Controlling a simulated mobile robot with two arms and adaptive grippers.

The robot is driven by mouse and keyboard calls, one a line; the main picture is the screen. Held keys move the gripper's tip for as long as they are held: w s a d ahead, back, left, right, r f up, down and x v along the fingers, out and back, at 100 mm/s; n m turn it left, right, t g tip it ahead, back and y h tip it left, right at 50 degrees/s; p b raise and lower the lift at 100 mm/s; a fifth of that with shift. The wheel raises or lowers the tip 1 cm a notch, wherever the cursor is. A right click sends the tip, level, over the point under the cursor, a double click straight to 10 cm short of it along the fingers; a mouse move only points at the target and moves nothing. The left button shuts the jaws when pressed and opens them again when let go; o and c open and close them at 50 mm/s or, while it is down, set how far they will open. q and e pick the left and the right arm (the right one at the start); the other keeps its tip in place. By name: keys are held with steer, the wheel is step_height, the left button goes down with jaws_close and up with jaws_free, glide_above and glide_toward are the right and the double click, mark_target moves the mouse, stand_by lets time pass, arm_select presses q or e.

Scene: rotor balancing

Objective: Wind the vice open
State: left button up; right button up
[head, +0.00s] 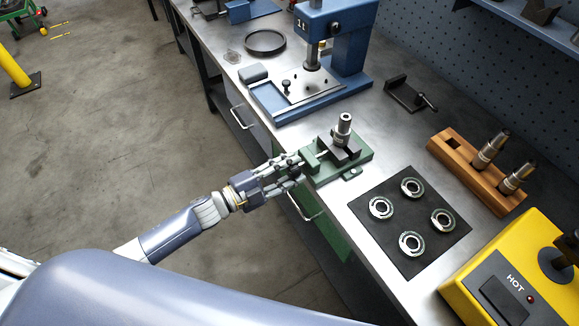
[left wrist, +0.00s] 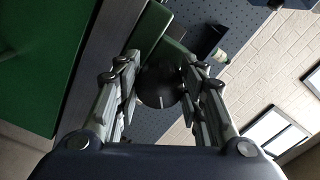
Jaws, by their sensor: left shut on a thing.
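The green vice (head: 357,164) stands at the front edge of the metal bench. A grey cylindrical metal part (head: 343,127) stands upright at its jaws. My left gripper (head: 296,166) reaches in from the left, at the vice's near end, with its fingers shut on the vice's knob. In the left wrist view, the dark round knob (left wrist: 159,86) with a pale mark sits between both fingers of the left gripper (left wrist: 160,92). In the head view the fingers mostly hide the knob. My right gripper is not in view.
A dark mat (head: 382,241) with several metal rings lies right of the vice. A blue press (head: 345,50) stands behind it. A wooden block (head: 450,160) with two holders and a yellow heater (head: 480,295) are at the right. Open floor lies left of the bench.

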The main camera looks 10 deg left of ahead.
arm_select(q)
steer(key=n+p, duration=0.1)
steer(key=n, duration=0.4)
steer(key=shift+n, duration=0.3)
steer(key=shift+f+n, duration=0.1)
steer(key=shift+n, duration=2.1)
steer(key=o, duration=1.1)
steer(key=shift+s, duration=0.1)
steer(key=v, duration=1.2)
